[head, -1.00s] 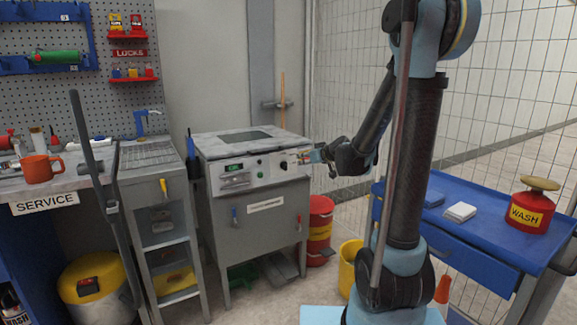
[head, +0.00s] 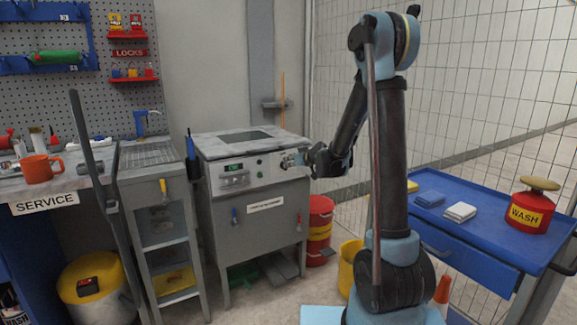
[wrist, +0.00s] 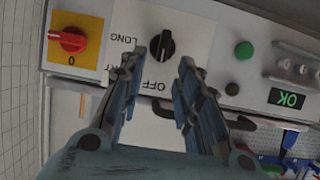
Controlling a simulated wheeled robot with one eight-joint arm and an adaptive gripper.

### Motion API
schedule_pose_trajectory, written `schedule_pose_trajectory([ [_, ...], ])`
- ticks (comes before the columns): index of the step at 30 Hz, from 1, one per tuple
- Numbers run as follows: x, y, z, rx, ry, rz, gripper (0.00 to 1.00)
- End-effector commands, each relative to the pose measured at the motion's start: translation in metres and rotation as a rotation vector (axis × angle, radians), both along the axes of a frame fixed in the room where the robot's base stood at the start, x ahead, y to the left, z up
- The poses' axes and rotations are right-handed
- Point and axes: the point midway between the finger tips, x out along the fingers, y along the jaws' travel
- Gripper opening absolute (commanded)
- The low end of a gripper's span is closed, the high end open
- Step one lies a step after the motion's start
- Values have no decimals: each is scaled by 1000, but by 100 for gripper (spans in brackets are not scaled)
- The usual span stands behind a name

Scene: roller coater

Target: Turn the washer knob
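The washer is a grey cabinet (head: 262,222) with a light control panel, in the middle of the head view. In the wrist view, which shows the panel upside down, a black knob (wrist: 162,46) sits on a white plate marked LONG and OFF; other marks are partly hidden by the fingers. The knob's pointer runs roughly up and down in that picture. My gripper (wrist: 158,66) is open, one finger on each side of the knob's line, with nothing between them. I cannot tell whether the tips touch the knob. In the head view, my gripper (head: 300,158) is at the panel's right end.
A red switch on a yellow plate (wrist: 72,40) lies beside the knob. A green button (wrist: 244,50) and a display reading OK (wrist: 288,98) are on its other side. A blue cart (head: 480,240) stands right; a service bench (head: 75,180) stands left.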

Motion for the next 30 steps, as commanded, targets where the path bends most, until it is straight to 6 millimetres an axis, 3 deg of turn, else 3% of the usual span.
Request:
schedule_pose_trajectory([
  [9, 26, 18, -13, 0, 1, 1, 31],
  [22, 31, 21, -16, -1, 0, 0, 31],
  [23, 31, 21, -16, -1, 0, 0, 29],
  [27, 31, 21, -16, -1, -1, 0, 0],
  [30, 31, 21, -16, -1, -1, 0, 0],
])
